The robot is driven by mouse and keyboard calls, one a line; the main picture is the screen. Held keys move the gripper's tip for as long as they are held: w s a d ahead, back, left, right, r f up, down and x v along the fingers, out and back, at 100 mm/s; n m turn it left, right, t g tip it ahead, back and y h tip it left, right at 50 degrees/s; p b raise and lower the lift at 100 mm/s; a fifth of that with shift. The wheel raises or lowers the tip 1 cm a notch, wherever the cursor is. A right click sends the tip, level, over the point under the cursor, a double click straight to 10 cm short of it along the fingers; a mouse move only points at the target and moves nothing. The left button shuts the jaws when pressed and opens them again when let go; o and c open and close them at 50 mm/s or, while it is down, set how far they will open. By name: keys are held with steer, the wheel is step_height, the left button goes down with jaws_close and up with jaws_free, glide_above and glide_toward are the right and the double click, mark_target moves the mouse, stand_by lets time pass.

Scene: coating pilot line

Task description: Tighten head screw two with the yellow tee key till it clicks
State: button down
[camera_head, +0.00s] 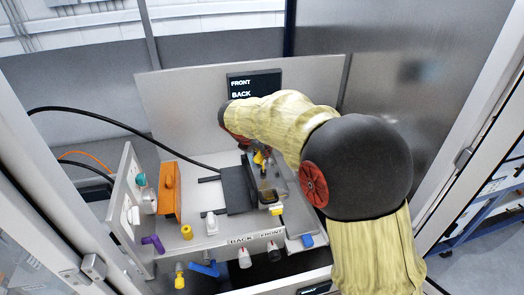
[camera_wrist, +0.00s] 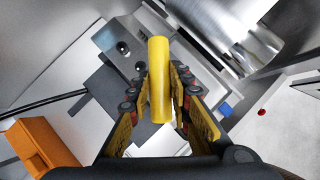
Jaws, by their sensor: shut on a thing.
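My gripper (camera_wrist: 161,98) is shut on the yellow tee key (camera_wrist: 159,80), whose thick yellow bar stands between the two fingers in the wrist view. In the head view, my gripper (camera_head: 259,163) is low over the dark fixture at the middle of the bench, partly hidden by my arm. The grey head block (camera_wrist: 121,36) lies just beyond the key in the wrist view, with dark round screw holes (camera_wrist: 123,48) on its face. The key's lower end is hidden, so I cannot tell whether it sits in a screw.
An orange block (camera_head: 169,190) stands left of the dark plate (camera_head: 237,189). A panel with knobs (camera_head: 130,200) closes the left side. Several coloured handles, including a purple one (camera_head: 153,243), line the front edge. A black display (camera_head: 254,84) reads FRONT and BACK. A shiny roller (camera_wrist: 235,35) shows beyond the block.

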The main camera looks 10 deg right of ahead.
steer(key=shift+f, duration=0.2)
steer(key=c, duration=1.6)
jaws_free()
steer(key=shift+o, duration=0.2)
steer(key=shift+r, duration=0.1)
steer(key=v, duration=1.2)
